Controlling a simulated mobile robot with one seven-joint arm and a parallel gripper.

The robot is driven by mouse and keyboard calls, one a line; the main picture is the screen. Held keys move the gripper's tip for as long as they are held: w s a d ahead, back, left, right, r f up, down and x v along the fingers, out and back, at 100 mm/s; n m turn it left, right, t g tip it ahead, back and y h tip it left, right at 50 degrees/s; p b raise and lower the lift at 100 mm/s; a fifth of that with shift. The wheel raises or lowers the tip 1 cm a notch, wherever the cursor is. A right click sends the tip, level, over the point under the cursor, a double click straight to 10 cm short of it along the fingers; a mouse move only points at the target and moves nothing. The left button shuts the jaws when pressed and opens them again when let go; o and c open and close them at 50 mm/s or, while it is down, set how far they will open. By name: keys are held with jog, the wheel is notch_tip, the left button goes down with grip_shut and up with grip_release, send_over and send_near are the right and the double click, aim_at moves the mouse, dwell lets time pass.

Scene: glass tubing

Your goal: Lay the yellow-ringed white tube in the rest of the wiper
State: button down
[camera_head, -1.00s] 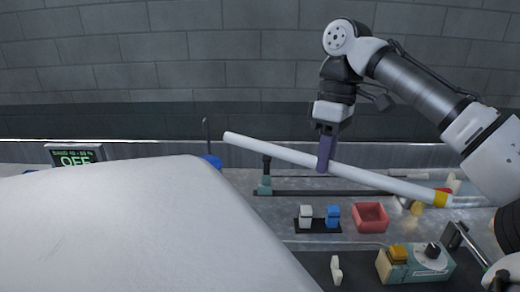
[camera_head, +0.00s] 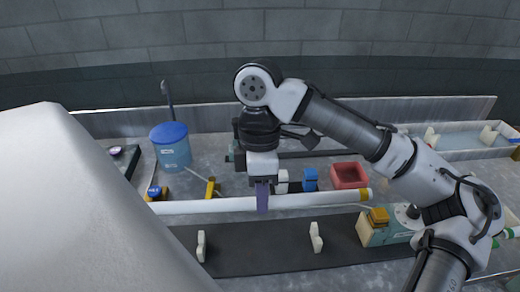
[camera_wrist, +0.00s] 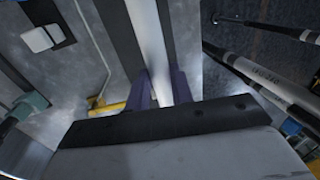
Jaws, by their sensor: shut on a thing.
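The white tube (camera_head: 310,201) runs almost level across the head view, with its yellow ring (camera_head: 365,195) near the right end. My gripper (camera_head: 262,197) is shut on it left of its middle, with purple fingers pointing down. In the wrist view the tube (camera_wrist: 150,35) passes between the fingers (camera_wrist: 163,90). It appears above the bench, behind two cream notched supports, a left one (camera_head: 201,246) and a right one (camera_head: 316,237), on a dark mat (camera_head: 255,252). I cannot tell for sure which item is the wiper.
A blue-lidded tub (camera_head: 172,148) and a yellow stand (camera_head: 211,187) are at left. A red tray (camera_head: 348,176), a blue block (camera_head: 310,180) and a green box (camera_head: 385,232) with a yellow top are at right. A large pale surface hides the left front.

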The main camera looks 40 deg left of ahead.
notch_tip(320, 180, down, 11)
jog(key=shift+r+p, duration=0.15)
jog(key=shift+p, duration=0.15)
jog(key=shift+f, duration=0.4)
jog(key=c, duration=1.2)
grip_release()
jog(key=shift+c, duration=0.2)
notch_tip(320, 180, up, 13)
jog(key=w+a+b, duration=0.1)
jog(key=a, duration=0.1)
jog(key=shift+w+f, duration=0.15)
jog(key=shift+w, duration=0.15)
